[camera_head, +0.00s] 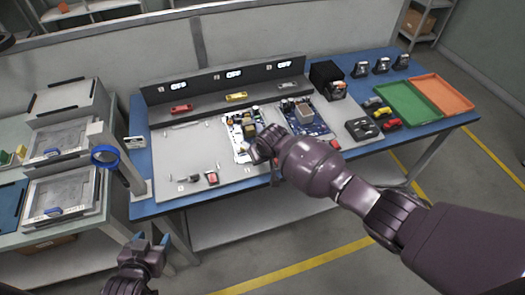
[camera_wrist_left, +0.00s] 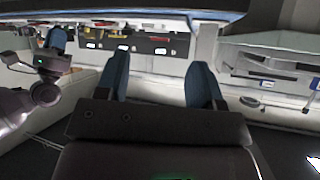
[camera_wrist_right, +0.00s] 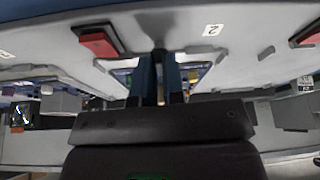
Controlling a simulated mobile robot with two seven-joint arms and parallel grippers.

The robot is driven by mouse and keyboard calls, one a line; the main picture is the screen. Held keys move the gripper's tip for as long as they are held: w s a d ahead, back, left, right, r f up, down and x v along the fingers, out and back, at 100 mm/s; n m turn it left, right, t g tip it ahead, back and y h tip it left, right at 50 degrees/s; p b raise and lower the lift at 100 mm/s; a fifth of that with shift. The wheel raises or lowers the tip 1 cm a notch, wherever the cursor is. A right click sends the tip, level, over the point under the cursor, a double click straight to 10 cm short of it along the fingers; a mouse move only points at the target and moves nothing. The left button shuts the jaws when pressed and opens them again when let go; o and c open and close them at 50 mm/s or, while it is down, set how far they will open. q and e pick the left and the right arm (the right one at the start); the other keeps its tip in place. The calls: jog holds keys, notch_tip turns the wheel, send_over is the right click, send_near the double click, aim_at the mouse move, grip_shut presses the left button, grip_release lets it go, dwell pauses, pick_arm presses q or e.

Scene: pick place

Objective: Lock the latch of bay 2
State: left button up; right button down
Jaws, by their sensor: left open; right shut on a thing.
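My right gripper (camera_head: 262,158) is at the front of bay 2, beside the white circuit board (camera_head: 242,128). In the right wrist view the right gripper (camera_wrist_right: 160,80) is shut on a small dark upright part, apparently the bay 2 latch (camera_wrist_right: 158,58), near the label "2" (camera_wrist_right: 212,30). The hand hides most of this latch in the head view, so its position cannot be told. Red-handled latches of bay 1 (camera_head: 212,178) and bay 3 (camera_head: 335,145) show on either side. My left gripper (camera_head: 152,242) is open and empty, low in front of the bench; it also shows in the left wrist view (camera_wrist_left: 158,80).
The grey fixture (camera_head: 180,150) has three displays reading OFF. Bay 1 is empty; bay 3 holds a blue board (camera_head: 318,122). A green tray (camera_head: 408,103) and orange tray (camera_head: 445,95) are at right. A blue ring on a post (camera_head: 105,156) stands near the left edge.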

jog(key=shift+m+h+p, duration=0.3)
jog(key=shift+m+p, duration=0.25)
jog(key=shift+m, duration=0.25)
jog(key=c, duration=1.2)
grip_release()
jog(key=shift+v, duration=5.4)
jog(key=shift+s+f, duration=0.1)
jog(key=shift+s, duration=0.05)
